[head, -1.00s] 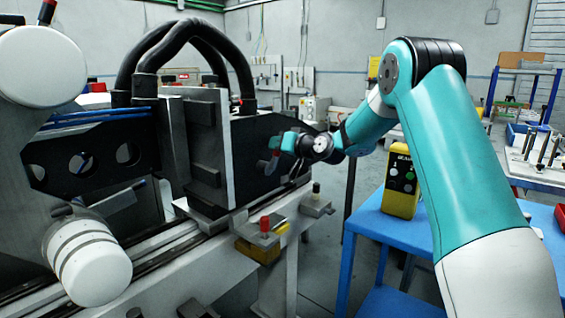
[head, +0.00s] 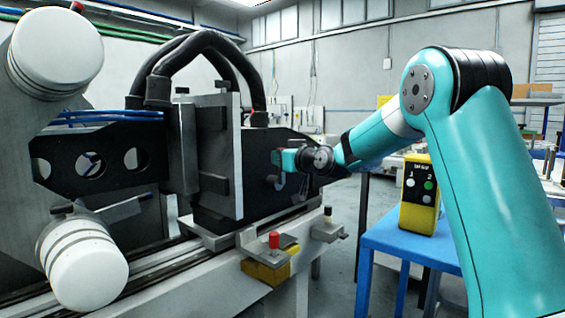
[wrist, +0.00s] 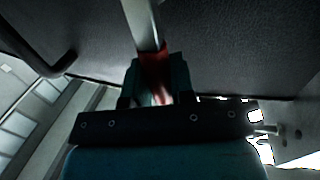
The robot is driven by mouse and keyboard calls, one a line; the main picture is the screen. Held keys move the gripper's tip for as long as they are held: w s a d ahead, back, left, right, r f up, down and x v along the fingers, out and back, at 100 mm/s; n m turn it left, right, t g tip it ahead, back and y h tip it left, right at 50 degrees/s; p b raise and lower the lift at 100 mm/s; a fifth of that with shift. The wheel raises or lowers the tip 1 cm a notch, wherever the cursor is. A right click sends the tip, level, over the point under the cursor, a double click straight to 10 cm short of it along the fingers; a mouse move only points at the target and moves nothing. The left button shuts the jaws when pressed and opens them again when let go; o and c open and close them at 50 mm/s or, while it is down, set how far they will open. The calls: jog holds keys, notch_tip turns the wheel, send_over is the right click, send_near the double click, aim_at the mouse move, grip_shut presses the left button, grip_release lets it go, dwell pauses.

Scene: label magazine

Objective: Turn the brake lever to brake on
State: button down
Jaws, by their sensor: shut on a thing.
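The brake lever (wrist: 153,62) shows in the wrist view as a pale metal shaft with a red grip at its lower end. It runs down from the top of the picture. My gripper (wrist: 155,85) is shut around the red grip, which sits between its dark jaws. In the head view my gripper (head: 280,162) is at the dark side plate of the machine, right of the upright grey block. There the lever is small and mostly hidden by the jaws, and its exact angle cannot be told.
A red knob (head: 274,240) and a yellow block (head: 265,272) stand on the machine's rail below my gripper. A yellow control box (head: 420,190) stands on a blue table (head: 400,236) at right. Black hoses (head: 195,55) arch above. Two white cylinders are at left.

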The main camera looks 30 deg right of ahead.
jog(key=c, duration=1)
grip_release()
jog(key=s, duration=0.5)
jog(key=s+d+b, duration=0.1)
jog(key=s, duration=0.5)
jog(key=s+d+r, duration=0.1)
jog(key=s, duration=0.5)
jog(key=shift+s+d+r+b, duration=0.1)
jog(key=shift+s+d+b, duration=0.05)
jog(key=shift+d+b, duration=0.15)
